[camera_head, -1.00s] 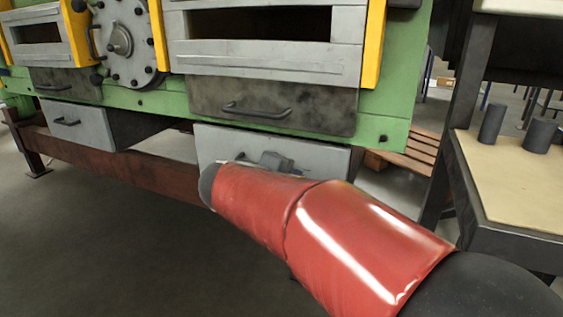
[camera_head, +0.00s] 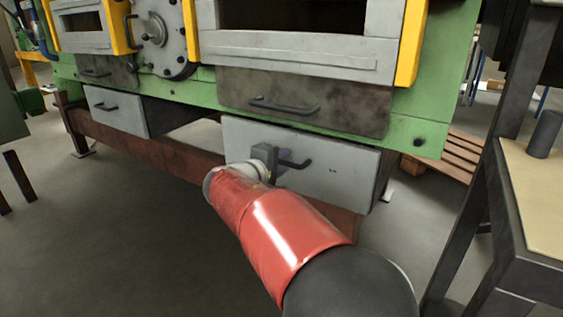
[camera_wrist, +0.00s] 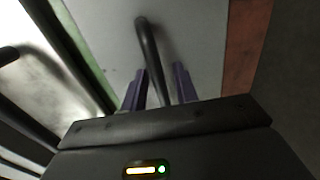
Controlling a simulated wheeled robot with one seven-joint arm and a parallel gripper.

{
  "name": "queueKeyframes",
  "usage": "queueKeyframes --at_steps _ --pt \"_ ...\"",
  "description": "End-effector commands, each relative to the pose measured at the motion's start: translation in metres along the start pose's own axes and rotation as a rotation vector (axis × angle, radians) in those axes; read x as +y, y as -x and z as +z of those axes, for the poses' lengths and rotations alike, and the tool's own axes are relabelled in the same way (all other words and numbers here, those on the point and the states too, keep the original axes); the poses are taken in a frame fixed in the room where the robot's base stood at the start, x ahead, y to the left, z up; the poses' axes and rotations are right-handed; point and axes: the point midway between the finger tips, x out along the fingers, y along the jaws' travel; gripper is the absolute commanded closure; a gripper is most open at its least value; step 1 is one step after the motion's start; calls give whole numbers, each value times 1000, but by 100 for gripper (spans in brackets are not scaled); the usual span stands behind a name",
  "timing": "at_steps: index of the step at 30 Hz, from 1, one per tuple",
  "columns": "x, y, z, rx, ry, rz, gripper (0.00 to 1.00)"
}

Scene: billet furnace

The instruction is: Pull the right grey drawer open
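The right grey drawer (camera_head: 340,178) hangs below the green furnace body in the head view. I cannot tell whether it is pulled out at all. Its dark bar handle (camera_head: 297,164) is partly hidden by my gripper (camera_head: 272,170), which is at the handle's left part. The wrist view shows the drawer's grey front (camera_wrist: 195,35) and the curved handle (camera_wrist: 148,50). My gripper's two purple fingers (camera_wrist: 159,72) stand apart on either side of the handle bar, with visible gaps. The gripper looks open and not closed on it.
A left grey drawer (camera_head: 117,111) hangs farther left. A brown drawer front (camera_head: 300,98) with its own handle is just above. A red-brown beam (camera_head: 180,162) runs below.

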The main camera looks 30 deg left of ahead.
Motion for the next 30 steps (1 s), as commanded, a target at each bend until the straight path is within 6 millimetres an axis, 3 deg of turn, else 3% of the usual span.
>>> queueKeyframes --at_steps 6,13,24,30 --pt "0 0 0 0 0 0 70" --pt "0 0 0 0 0 0 100" --pt "-1 2 0 0 0 -1 100" --pt "-7 19 0 2 -2 -1 100"
